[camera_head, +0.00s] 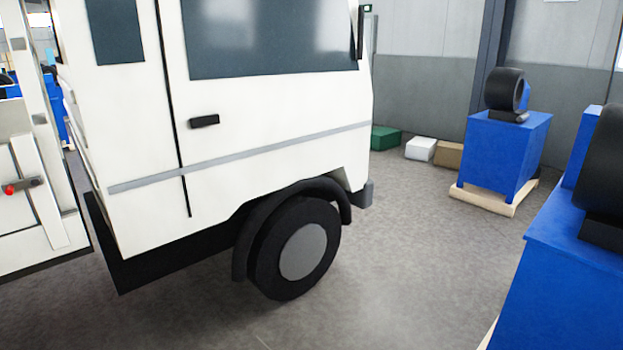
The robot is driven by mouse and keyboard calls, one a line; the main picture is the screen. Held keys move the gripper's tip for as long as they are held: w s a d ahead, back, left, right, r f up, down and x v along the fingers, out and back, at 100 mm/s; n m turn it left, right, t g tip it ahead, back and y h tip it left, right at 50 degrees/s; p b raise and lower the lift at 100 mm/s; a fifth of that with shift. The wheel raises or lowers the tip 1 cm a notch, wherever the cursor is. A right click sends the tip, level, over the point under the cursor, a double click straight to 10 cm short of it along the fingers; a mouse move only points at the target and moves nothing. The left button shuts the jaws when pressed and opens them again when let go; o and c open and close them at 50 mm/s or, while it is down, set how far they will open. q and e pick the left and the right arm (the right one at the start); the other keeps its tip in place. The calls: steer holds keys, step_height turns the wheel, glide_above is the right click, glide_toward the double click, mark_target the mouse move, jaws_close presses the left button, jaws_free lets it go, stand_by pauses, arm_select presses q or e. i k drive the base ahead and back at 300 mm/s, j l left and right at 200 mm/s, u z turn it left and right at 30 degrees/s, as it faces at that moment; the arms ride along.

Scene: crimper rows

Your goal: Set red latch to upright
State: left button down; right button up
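A small red latch knob (8,190) shows at the far left edge of the head view. It sits at the left end of a grey handle bar (29,184) on a white door panel (38,235). The bar lies close to level, tilted slightly up to the right. The panel belongs to the rear of a white van, or stands beside it; I cannot tell which. The left edge of the picture cuts off what lies beyond the knob. Neither of my grippers is in view.
The white van (240,174) fills the middle, with a black wheel (262,255) at its front. Blue machine stands (500,150) and (560,290) with black tops are at the right. Green, white and brown boxes line the back wall. Grey floor (420,270) is free between van and stands.

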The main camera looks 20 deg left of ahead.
mark_target(9, 189)
steer(key=i+j+u, duration=0.2)
steer(key=u, duration=0.2)
steer(key=i+u, duration=0.4)
steer(key=i+j+u, duration=0.1)
steer(key=i+u, duration=0.3)
steer(key=i+l+u, duration=0.1)
steer(key=u, duration=0.3)
steer(key=i, duration=0.05)
